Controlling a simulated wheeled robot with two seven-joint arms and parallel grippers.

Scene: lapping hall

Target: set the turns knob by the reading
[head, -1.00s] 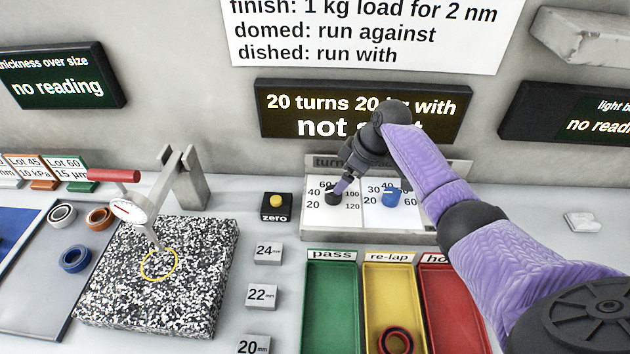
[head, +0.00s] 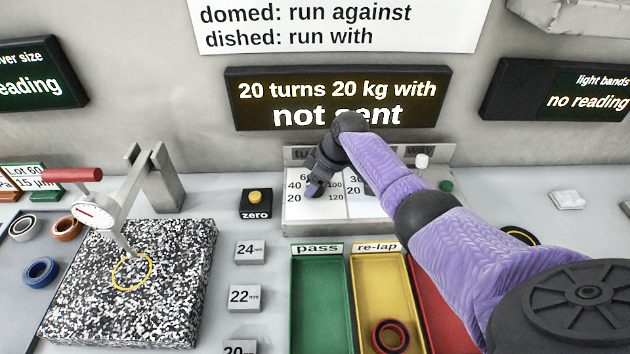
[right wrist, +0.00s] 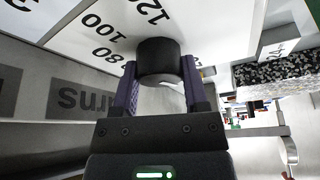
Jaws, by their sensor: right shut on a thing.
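The control panel (head: 300,210) stands against the back wall, with a turns scale marked 20 to 120 at its left. My right gripper (head: 316,188) reaches down to this scale. In the right wrist view its two fingers stand either side of the black turns knob (right wrist: 158,62) and are shut on it. The knob's pointer is hidden, so I cannot tell its setting. The display (head: 338,100) above reads "20 turns 20 kg with" and "not sent". My left gripper is not in view.
Green (head: 319,300) and yellow (head: 362,290) trays lie before the panel, with a dark red-lined ring (head: 390,336) in the yellow one. A zero button (head: 255,197), gauge blocks (head: 249,252) and a speckled plate (head: 185,255) with a dial gauge (head: 93,212) are to the left.

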